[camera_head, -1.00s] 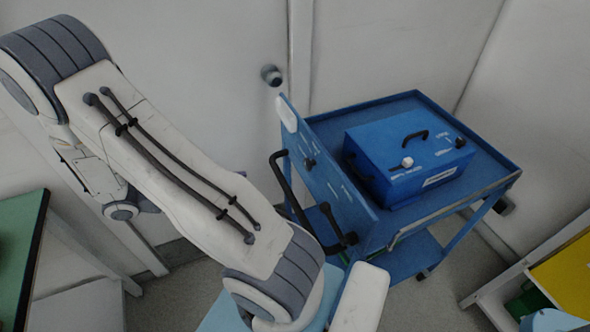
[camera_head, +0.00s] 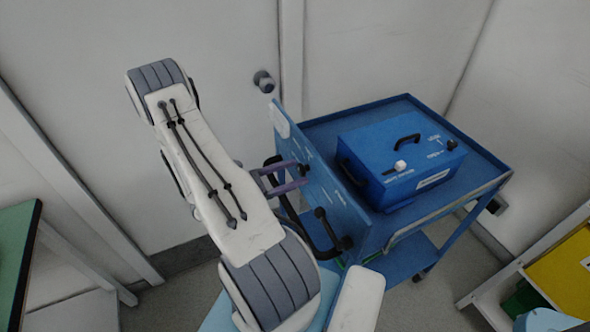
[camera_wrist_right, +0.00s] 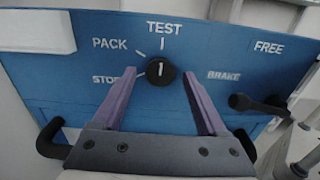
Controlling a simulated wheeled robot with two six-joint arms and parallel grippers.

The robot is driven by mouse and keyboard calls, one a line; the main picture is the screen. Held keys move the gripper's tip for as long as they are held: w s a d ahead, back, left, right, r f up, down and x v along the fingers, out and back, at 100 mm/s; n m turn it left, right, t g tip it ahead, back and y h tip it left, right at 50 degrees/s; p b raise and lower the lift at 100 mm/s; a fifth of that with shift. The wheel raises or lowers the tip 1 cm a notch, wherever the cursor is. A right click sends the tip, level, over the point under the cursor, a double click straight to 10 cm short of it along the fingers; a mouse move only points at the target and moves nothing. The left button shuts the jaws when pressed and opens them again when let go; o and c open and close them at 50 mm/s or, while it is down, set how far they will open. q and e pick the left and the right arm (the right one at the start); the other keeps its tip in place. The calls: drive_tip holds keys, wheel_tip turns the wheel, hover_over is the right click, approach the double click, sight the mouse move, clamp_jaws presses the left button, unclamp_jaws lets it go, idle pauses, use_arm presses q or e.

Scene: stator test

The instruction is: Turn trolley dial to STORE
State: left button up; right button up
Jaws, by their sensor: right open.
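The trolley dial (camera_wrist_right: 160,70) is a round black knob on the trolley's blue upright panel (camera_wrist_right: 95,65). In the right wrist view its white mark is upright and lines up with TEST. PACK is to the upper left; the label below it reads STO, its end covered by a finger. My right gripper (camera_wrist_right: 160,78) is open, its purple fingers flanking the dial left and right with gaps showing. In the head view, my right gripper (camera_head: 298,176) reaches the panel's left face. I cannot tell how deep the fingertips are around the dial. My left gripper is out of view.
A black lever (camera_wrist_right: 258,104) sits right of the dial, between BRAKE and FREE. A black push handle (camera_head: 300,228) stands out below the gripper. A blue box (camera_head: 400,165) rests on the trolley's top. A green table (camera_head: 20,250) is at left, a yellow bin (camera_head: 565,275) at right.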

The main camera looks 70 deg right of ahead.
drive_tip(key=shift+s+d, duration=0.35)
drive_tip(key=shift+d, duration=0.05)
clamp_jaws()
